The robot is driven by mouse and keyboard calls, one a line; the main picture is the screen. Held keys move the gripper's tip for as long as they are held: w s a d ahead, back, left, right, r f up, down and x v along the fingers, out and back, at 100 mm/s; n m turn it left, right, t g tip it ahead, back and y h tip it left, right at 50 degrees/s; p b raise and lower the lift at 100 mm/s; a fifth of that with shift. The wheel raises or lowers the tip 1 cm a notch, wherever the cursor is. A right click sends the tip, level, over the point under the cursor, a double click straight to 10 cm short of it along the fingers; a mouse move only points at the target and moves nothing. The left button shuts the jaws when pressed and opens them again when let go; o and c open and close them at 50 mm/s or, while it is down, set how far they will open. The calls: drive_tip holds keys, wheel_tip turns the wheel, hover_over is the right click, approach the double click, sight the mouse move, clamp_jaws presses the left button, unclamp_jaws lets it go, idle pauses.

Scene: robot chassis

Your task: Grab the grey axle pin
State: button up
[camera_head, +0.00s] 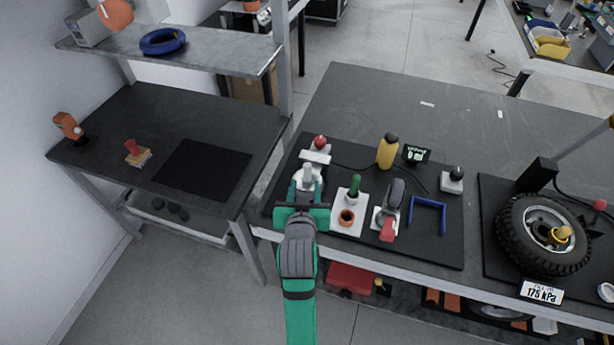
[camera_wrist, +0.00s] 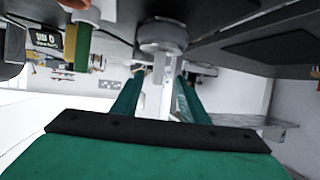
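A light grey pin-like part, which looks like the grey axle pin (camera_head: 307,175), sits at the left end of the black mat on the workbench. In the wrist view, the grey pin (camera_wrist: 159,66) hangs from a wider round grey head, just beyond my fingertips and roughly centred between them. My gripper (camera_head: 306,191) is green with a dark crossbar and reaches toward the pin from the front edge of the bench. Its two fingers (camera_wrist: 157,84) are apart with a visible gap, and nothing is clearly held between them. I cannot tell whether a finger touches the pin.
A tyre (camera_head: 543,232) lies right. The bench behind is mostly clear.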

sight(307, 174)
drive_tip(key=x, duration=0.9)
drive_tip(key=shift+d+r, duration=0.1)
drive_tip(key=shift+c, duration=0.2)
clamp_jaws()
